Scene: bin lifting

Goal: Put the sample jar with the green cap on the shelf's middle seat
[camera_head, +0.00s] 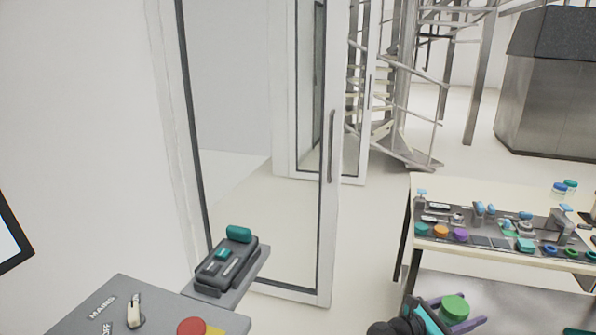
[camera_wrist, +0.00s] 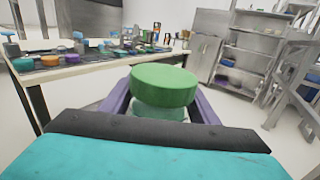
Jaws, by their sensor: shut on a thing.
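The sample jar with the green cap (camera_wrist: 165,84) is held upright between the purple fingers of my gripper (camera_wrist: 160,108) in the wrist view. Its pale body shows just under the cap; the rest is hidden. In the head view the green cap (camera_head: 455,307) and my gripper (camera_head: 456,316) are at the bottom edge, in front of the table. A grey shelf unit (camera_wrist: 247,62) with several levels stands at the back right of the wrist view, with a few small items on it. I cannot tell which seat is the middle one.
A pale table (camera_head: 447,191) with coloured caps and blue-handled fixtures stands at the right; it also shows at the left of the wrist view (camera_wrist: 90,68). A glass door (camera_head: 265,170), a control console (camera_head: 120,308) and a spiral staircase (camera_head: 390,110) are around. Open floor lies before the shelf.

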